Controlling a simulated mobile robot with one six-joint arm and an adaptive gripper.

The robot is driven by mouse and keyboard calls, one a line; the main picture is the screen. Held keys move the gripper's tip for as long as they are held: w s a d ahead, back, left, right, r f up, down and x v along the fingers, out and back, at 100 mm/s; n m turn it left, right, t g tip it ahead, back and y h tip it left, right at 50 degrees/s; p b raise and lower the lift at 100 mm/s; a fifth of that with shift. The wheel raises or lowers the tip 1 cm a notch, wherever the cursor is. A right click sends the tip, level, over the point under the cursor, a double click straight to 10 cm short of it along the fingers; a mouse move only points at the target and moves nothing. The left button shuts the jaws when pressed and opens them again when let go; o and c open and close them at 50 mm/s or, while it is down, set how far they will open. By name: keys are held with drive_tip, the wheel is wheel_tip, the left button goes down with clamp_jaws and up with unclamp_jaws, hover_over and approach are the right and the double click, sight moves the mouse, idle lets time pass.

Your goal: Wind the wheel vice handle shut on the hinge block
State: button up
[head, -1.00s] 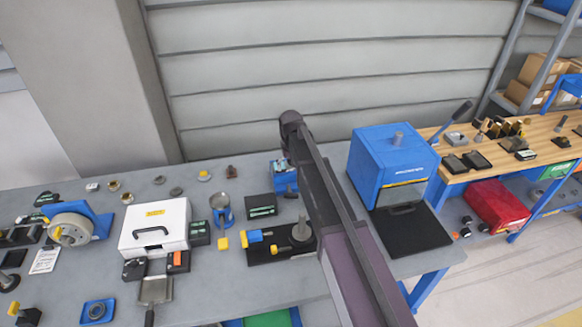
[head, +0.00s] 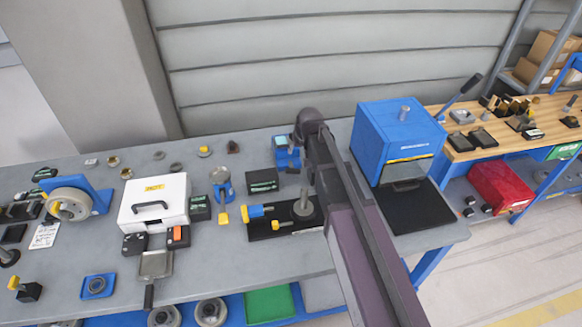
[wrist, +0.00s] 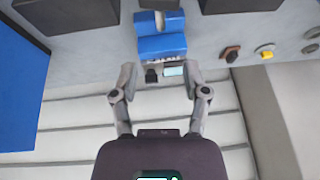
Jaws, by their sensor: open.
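A small blue device (head: 287,152), which looks like a vice, stands near the back edge of the bench. It also shows in the wrist view (wrist: 162,46), with blue blocks and a small grey part. I cannot clearly make out its handle or a hinge block. My gripper (wrist: 158,75) is open and empty in the wrist view, its two fingers spread on either side of the device's near end. I cannot tell whether they touch it. In the head view my arm passes just right of the device, and the gripper cannot be made out.
A black fixture plate (head: 268,229) with a grey post is in front. A black box (head: 263,181) lies close by, left of my arm. A large blue machine (head: 400,140) stands to the right, and a white case (head: 153,205) to the left. The grey wall is behind the bench.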

sight(291, 166)
drive_tip(key=shift+f, duration=0.15)
drive_tip(key=b+x, duration=1.2)
drive_tip(key=x, duration=0.1)
drive_tip(key=shift+w+a+f+b, duration=0.15)
drive_tip(key=shift+f+b, duration=0.1)
drive_tip(key=shift+b, duration=0.1)
idle(0.6)
clamp_jaws()
drive_tip(key=shift+a, duration=0.35)
drive_tip(key=shift+d, duration=0.25)
